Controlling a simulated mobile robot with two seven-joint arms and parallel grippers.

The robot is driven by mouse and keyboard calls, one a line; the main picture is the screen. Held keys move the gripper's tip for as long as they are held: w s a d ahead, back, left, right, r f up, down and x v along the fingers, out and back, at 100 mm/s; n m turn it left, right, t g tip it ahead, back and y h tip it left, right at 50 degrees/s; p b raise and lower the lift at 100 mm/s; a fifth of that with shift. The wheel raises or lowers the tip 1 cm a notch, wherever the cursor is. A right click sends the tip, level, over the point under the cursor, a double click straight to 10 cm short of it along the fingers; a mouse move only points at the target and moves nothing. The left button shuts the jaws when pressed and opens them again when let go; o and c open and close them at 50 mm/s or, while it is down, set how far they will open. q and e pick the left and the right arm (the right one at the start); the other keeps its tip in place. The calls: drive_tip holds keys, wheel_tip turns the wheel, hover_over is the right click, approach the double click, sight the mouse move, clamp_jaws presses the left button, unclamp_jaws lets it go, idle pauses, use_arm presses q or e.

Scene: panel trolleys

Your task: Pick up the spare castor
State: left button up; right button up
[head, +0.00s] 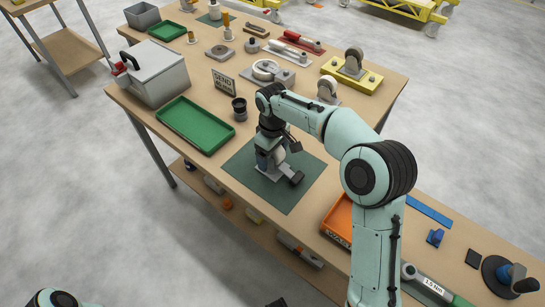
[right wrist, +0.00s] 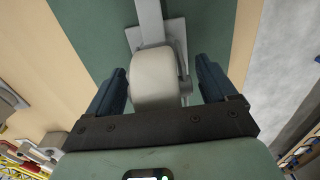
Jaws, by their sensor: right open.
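The castor (head: 291,176), with a pale wheel and a grey mounting plate, is on the dark green mat (head: 247,183) in the head view. My right gripper (head: 270,160) points down over it and hides part of it. In the right wrist view the pale wheel (right wrist: 155,78) lies between the two blue fingers of the open right gripper (right wrist: 165,85). Gaps show on both sides, the wider one on the right. The grey plate (right wrist: 172,38) lies beyond the wheel, over the mat.
Other castors, one on a yellow block (head: 372,80), stand at the back. The mat around the castor is mostly clear.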

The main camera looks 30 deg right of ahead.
drive_tip(key=shift+c, duration=0.3)
drive_tip(key=shift+r, duration=0.1)
clamp_jaws()
drive_tip(key=shift+r, duration=0.1)
use_arm(q)
drive_tip(key=w+r+p, duration=0.3)
drive_tip(key=r+p, duration=0.2)
drive_tip(key=shift+r, duration=0.4)
use_arm(e)
wheel_tip(320, 180, up, 20)
use_arm(q)
drive_tip(key=shift+t, duration=0.4)
drive_tip(key=w+r+p, duration=0.3)
drive_tip(key=w+r, duration=0.1)
drive_tip(key=shift+r, duration=0.15)
use_arm(e)
wheel_tip(320, 180, up, 5)
drive_tip(key=shift+w+f, duration=0.1)
